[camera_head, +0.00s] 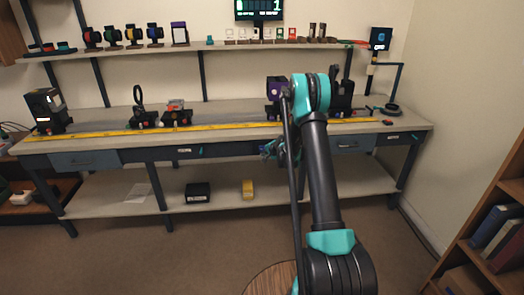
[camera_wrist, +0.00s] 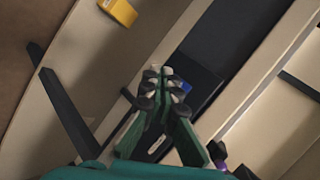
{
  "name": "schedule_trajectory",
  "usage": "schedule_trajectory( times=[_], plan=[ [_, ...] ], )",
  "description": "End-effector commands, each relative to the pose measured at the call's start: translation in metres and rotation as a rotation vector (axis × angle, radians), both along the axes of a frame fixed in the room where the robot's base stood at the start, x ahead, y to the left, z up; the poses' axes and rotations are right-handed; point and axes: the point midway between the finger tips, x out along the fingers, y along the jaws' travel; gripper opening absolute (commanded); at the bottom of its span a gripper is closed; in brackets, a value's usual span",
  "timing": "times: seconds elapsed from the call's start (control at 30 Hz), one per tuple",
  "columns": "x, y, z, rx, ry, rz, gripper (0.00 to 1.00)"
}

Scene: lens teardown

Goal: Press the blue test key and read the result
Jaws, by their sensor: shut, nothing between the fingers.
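My gripper (camera_head: 270,150) is in front of the bench's front edge, partly behind my own arm in the head view. In the wrist view my gripper (camera_wrist: 160,78) has its fingertips together with nothing held. A small blue patch (camera_wrist: 186,87) shows just beside the fingertips, against a dark panel (camera_wrist: 215,50); I cannot tell whether it is the test key or whether the fingers touch it. A wall screen (camera_head: 258,10) shows pale bars and a "1". A small dark screen (camera_head: 380,38) with a bright blue figure stands at the right; its text is too small to read.
The bench (camera_head: 95,142) carries a yellow rule (camera_head: 150,132), a dark device (camera_head: 45,108), a ring holder (camera_head: 139,105) and a purple-fronted holder (camera_head: 273,90). A yellow box (camera_head: 248,189) and a black box (camera_head: 198,192) lie on the lower shelf. A bookshelf (camera_head: 490,235) stands at right.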

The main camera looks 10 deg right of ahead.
Motion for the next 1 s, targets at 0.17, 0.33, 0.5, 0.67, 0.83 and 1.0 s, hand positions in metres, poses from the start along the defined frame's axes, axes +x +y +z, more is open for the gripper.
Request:
schedule_trajectory(
  times=[0.17,0.33,0.5,0.67,0.83,1.0],
  plan=[
    [0.02,0.0,0.0,0.0,0.0,0.0,0.0],
    [0.029,0.0,0.0,0.0,0.0,0.0,0.0],
    [0.031,0.0,0.0,0.0,0.0,0.0,0.0],
    [0.031,0.0,0.0,0.0,0.0,0.0,0.0],
    [0.031,0.0,0.0,0.0,0.0,0.0,0.0],
    [0.031,0.0,0.0,0.0,0.0,0.0,0.0]
  ],
)
